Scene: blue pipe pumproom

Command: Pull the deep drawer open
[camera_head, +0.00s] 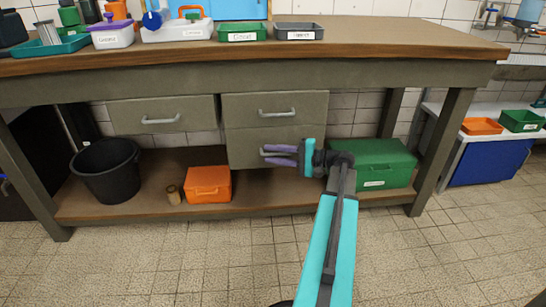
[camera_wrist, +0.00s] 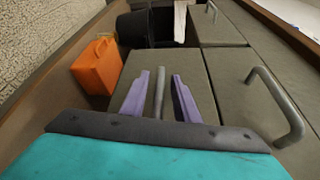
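The deep drawer (camera_head: 244,143) is the grey-green lower drawer in the right-hand stack under the workbench, and its front looks flush with the drawer above. My gripper (camera_head: 267,155) is at its front, with purple fingers pointing left in the head view. In the wrist view, the deep drawer's front (camera_wrist: 198,75) fills the middle. Its grey bar handle (camera_wrist: 159,88) lies between the two fingers of my gripper (camera_wrist: 162,85), with a gap on each side. The gripper is open around the handle. My wrist and fingers hide part of the drawer in the head view.
An upper drawer (camera_head: 300,106) sits directly above and another drawer (camera_head: 160,116) is to the left. On the lower shelf are a black bucket (camera_head: 108,172), an orange case (camera_head: 207,185) and a green box (camera_head: 385,165) close behind my wrist. The tiled floor in front is clear.

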